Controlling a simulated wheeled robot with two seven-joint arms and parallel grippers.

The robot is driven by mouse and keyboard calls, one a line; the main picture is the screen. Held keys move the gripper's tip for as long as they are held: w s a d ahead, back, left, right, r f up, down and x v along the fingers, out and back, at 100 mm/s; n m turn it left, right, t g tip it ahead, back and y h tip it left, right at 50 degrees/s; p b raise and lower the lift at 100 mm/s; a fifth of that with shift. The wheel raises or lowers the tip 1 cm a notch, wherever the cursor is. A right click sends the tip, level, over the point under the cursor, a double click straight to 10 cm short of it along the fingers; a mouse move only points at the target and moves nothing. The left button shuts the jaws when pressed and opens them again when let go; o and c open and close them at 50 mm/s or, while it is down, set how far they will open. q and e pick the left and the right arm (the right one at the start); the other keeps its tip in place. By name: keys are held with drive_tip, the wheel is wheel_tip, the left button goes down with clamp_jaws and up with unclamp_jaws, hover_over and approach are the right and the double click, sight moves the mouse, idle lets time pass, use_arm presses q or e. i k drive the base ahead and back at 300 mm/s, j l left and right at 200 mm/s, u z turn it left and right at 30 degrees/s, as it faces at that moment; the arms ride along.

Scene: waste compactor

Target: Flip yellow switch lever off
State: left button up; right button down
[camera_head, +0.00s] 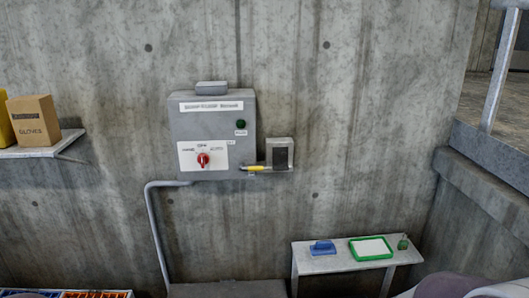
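The yellow switch lever (257,168) lies roughly level at the lower right of a grey control box on the wall. It meets the left side of a small grey switch box (291,148) with a dark face. The small lettering near the lever is too blurred to read, so its marked position cannot be told. Neither of my grippers is in view.
The control box (183,132) has a red knob (203,159) and a green light (241,124). A wall shelf (45,150) holds a gloves carton (34,121). A low table (330,264) holds a blue item (322,247) and a green-framed board (371,248). A railing stands right.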

sight(242, 168)
drive_tip(key=i+l, duration=0.15)
drive_tip(key=i, duration=0.4)
drive_tip(key=i+l, duration=0.1)
drive_tip(key=i, duration=0.5)
